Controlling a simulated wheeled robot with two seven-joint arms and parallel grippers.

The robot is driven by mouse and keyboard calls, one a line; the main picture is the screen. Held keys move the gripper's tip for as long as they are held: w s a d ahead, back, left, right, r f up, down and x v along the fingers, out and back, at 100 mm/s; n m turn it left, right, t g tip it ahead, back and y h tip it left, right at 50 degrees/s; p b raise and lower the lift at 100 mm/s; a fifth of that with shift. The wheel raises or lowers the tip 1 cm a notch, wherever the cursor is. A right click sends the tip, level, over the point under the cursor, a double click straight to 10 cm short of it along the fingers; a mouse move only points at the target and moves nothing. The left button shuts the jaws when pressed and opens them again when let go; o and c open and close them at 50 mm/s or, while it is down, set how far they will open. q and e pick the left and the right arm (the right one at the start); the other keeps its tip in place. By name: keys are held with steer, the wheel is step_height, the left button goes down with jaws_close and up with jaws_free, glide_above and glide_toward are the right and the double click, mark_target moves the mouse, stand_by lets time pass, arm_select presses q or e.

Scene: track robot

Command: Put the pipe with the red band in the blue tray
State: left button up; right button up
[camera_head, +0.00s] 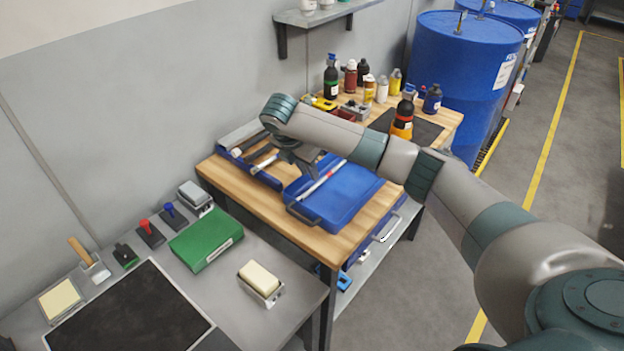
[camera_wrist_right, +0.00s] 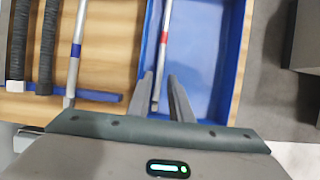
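The pipe with the red band (camera_head: 316,184) is a thin, light grey rod. It lies in the blue tray (camera_head: 350,205), along the tray's left side. In the right wrist view the pipe (camera_wrist_right: 164,60) shows its red band and lies just inside the left wall of the tray (camera_wrist_right: 215,75). My right gripper (camera_wrist_right: 161,76) is open above the tray, its fingers apart on either side of the pipe's near part, not closed on it. In the head view my right gripper (camera_head: 303,166) is partly hidden by its wrist. My left gripper is not in view.
A pipe with a blue band (camera_wrist_right: 77,45) lies left of the tray, beside black ribbed hoses (camera_wrist_right: 47,45). Bottles (camera_head: 368,85) stand at the wooden table's back. A grey table (camera_head: 235,290) in front holds a green box (camera_head: 205,238) and stamps.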

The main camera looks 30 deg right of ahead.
steer(key=v, duration=0.5)
steer(key=shift+a+r+b, duration=0.1)
steer(key=shift+r+b, duration=0.25)
steer(key=shift+b, duration=0.05)
